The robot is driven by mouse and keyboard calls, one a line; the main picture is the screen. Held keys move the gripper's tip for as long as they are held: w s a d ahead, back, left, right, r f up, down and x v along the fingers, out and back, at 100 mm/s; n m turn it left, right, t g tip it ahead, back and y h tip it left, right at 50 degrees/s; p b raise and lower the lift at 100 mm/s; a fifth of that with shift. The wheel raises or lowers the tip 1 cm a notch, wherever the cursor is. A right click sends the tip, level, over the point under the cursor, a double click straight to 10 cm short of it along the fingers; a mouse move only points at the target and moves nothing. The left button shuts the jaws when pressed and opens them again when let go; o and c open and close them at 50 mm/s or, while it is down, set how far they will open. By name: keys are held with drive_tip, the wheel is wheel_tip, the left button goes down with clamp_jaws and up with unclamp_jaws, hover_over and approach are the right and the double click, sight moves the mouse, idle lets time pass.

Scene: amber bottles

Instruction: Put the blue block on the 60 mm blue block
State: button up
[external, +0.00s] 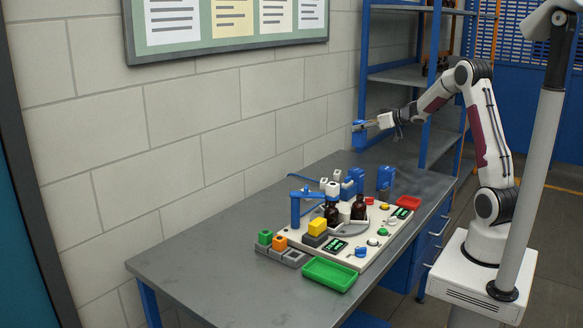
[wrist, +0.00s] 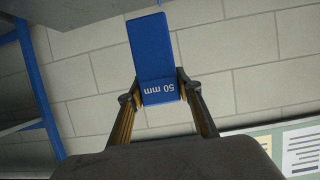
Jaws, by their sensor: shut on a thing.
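My gripper (external: 365,125) is shut on a blue block (external: 357,127), held high in the air above the far end of the table. In the wrist view the block (wrist: 151,45) sits between both fingertips, and its near face reads "50 mm". Blue block-like things stand on the table, one at the far back (external: 385,176) and one behind the bottles (external: 354,181). No label on them is readable, so I cannot tell which is the 60 mm blue block.
Shelving stands behind. The table's near left is clear.

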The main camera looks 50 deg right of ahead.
sight(363, 141)
drive_tip(key=shift+a+f, duration=0.1)
drive_tip(key=shift+a, duration=0.5)
drive_tip(key=shift+f, duration=0.1)
drive_tip(key=shift+d+f, duration=0.1)
drive_tip(key=shift+f, duration=2.95)
drive_tip(key=shift+f, duration=0.1)
drive_tip(key=shift+f, duration=1.75)
drive_tip(key=shift+f, duration=0.15)
drive_tip(key=o, duration=1.2)
